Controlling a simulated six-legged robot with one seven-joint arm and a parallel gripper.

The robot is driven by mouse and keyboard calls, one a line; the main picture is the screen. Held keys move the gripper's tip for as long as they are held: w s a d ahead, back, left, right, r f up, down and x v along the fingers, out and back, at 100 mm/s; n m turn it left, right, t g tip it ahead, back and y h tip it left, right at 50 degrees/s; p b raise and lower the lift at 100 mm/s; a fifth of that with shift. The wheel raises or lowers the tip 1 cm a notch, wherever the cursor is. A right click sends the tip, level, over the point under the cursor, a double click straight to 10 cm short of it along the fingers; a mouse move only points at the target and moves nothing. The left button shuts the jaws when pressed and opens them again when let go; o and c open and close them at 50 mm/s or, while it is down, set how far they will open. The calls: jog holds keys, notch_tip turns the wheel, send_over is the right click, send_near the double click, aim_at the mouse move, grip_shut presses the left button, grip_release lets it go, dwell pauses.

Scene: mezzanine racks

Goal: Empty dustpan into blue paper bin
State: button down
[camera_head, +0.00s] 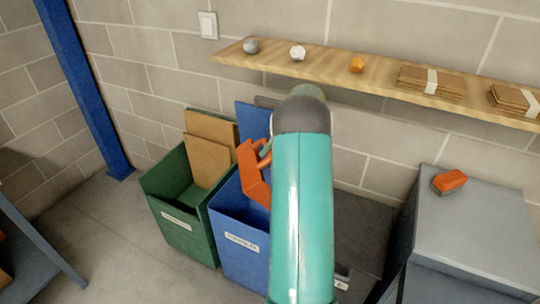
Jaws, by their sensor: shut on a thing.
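The orange dustpan (252,175) is held steeply tilted over the back part of the blue bin (240,240), to the left of my teal arm. My gripper (266,149) is mostly hidden behind the arm's end and is shut on the dustpan near its handle. The blue bin is open at the top and has a white label on its front, too small to read. Its inside looks dark, and I cannot tell what is in it. I cannot see whether anything is left on the dustpan.
A green bin (178,223) holding cardboard sheets (209,150) stands left of the blue bin. A wooden shelf (325,70) with small objects runs along the wall. A grey cabinet (475,225) bearing an orange object (449,181) stands right. A blue post (83,85) stands left.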

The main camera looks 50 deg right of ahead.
notch_tip(320, 180, up, 2)
jog(key=g+h, duration=0.3)
jog(key=h, duration=0.2)
jog(key=shift+r+g, duration=0.1)
jog(key=shift+g, duration=0.3)
jog(key=h, duration=0.1)
jog(key=r+g+h, duration=0.1)
jog(key=shift+a+g+h, duration=0.1)
jog(key=shift+g+h, duration=0.2)
jog(key=shift+h, duration=0.1)
jog(key=shift+s+d+r+g+h, duration=0.1)
jog(key=shift+d+r+g+h, duration=0.15)
jog(key=shift+h, duration=0.25)
jog(key=shift+a+f, duration=0.1)
